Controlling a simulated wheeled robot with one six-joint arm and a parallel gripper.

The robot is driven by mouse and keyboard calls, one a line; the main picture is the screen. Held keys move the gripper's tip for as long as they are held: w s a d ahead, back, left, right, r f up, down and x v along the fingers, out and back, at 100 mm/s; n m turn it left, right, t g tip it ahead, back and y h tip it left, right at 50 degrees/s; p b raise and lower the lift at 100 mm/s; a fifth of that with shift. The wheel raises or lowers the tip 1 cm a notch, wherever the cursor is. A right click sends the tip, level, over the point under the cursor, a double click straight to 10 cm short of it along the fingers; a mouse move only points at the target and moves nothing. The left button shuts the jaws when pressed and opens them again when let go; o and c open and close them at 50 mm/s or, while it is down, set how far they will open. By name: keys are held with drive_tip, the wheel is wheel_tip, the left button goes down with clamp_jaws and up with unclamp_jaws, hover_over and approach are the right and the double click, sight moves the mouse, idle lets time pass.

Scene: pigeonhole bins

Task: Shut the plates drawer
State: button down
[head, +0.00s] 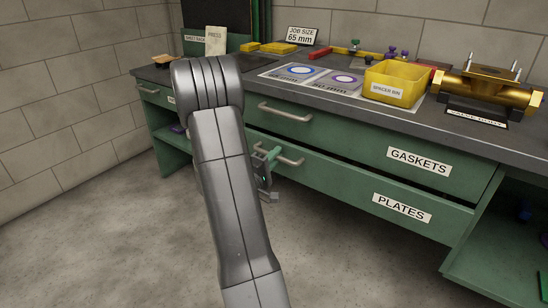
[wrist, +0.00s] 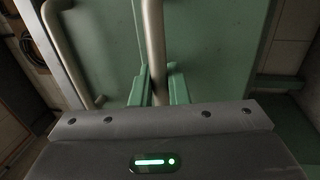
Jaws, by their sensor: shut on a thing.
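The plates drawer (head: 350,196) is the lower green drawer of the bench, marked by a white PLATES label (head: 402,207). Its front stands a little proud of the bench, with a dark gap along its top edge. Its metal bar handle (head: 292,160) is at the left part of the front. My gripper (head: 272,156) is at this handle, with my arm partly hiding the drawer's left end. In the wrist view, the green fingers (wrist: 158,88) are shut on the handle bar (wrist: 155,45), one on each side.
The gaskets drawer (head: 340,145) with its own handle (head: 285,112) is directly above. The bench top holds a yellow spacer bin (head: 394,82) and a brass valve body (head: 488,92). An open shelf (head: 505,262) is at right. The concrete floor (head: 130,245) in front is clear.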

drive_tip(key=x, duration=0.2)
drive_tip(key=p+x, duration=0.1)
drive_tip(key=shift+f, duration=0.35)
drive_tip(key=c, duration=1.5)
unclamp_jaws()
drive_tip(key=shift+s+a, duration=0.1)
drive_tip(key=p+v, duration=0.3)
drive_tip(key=v, duration=1)
drive_tip(key=shift+s+a, duration=0.2)
drive_tip(key=shift+a, duration=0.05)
drive_tip(key=shift+w+d, duration=0.1)
